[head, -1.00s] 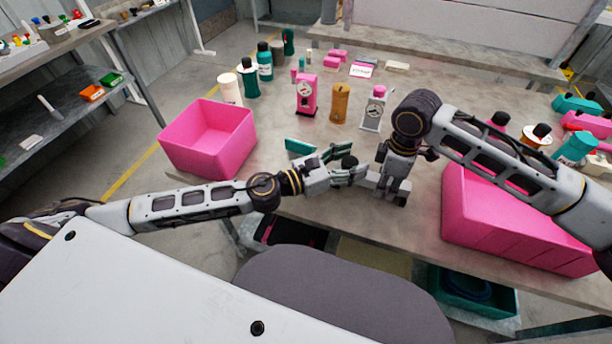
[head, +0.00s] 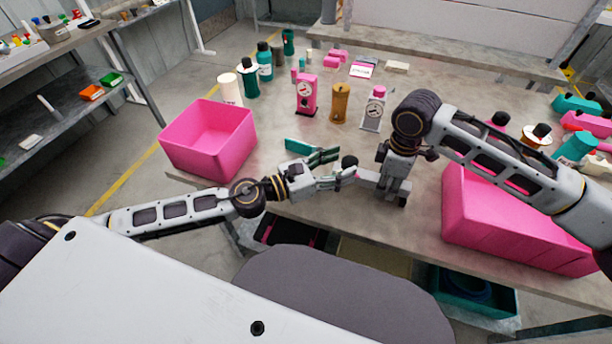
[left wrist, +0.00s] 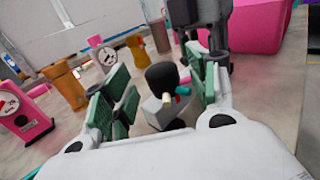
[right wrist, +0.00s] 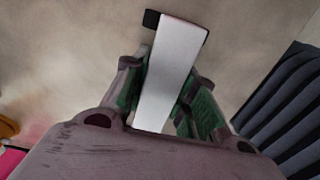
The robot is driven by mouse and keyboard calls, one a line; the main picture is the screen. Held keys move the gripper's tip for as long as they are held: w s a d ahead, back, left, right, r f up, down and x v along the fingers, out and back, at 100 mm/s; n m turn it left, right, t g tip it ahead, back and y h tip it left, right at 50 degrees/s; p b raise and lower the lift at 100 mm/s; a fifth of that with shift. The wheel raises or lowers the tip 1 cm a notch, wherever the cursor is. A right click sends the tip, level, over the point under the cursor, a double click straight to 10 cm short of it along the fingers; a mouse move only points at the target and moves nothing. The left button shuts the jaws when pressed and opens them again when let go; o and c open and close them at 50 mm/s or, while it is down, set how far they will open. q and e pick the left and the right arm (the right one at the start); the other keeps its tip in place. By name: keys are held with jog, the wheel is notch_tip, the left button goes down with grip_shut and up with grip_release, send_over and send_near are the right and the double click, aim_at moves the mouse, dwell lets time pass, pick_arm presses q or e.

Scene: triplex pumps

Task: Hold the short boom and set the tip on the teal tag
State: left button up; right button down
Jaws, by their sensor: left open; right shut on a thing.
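A pale grey pump body with a black cap (left wrist: 162,76) stands between my left gripper's fingers in the left wrist view. I cannot tell which is the short boom, and I make out no certain teal tag. My left gripper (left wrist: 158,98) is open, with green pads on either side of the pegs; contact is not clear. The black cap also shows in the head view (head: 349,161). My right gripper (right wrist: 160,98) points down and is shut on a long pale bar (right wrist: 168,70) with a black end.
A pink bin (head: 207,138) stands at the left table edge and another (head: 510,225) at the right. A pink pump (head: 306,94), an ochre pump (head: 340,103) and a grey pump (head: 373,110) stand behind my grippers.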

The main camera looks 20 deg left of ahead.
pick_arm(q)
jog(key=shift+s+a, duration=0.15)
jog(key=shift+s, duration=0.05)
jog(key=shift+v, duration=0.9)
jog(key=shift+s+a, duration=0.1)
jog(key=shift+s, duration=0.05)
jog(key=shift+s+a+r, duration=0.1)
jog(key=shift+s+a, duration=0.1)
jog(key=shift+s, duration=0.1)
jog(key=shift+s+a, duration=0.15)
jog(key=shift+a, duration=0.05)
jog(key=shift+v, duration=2.25)
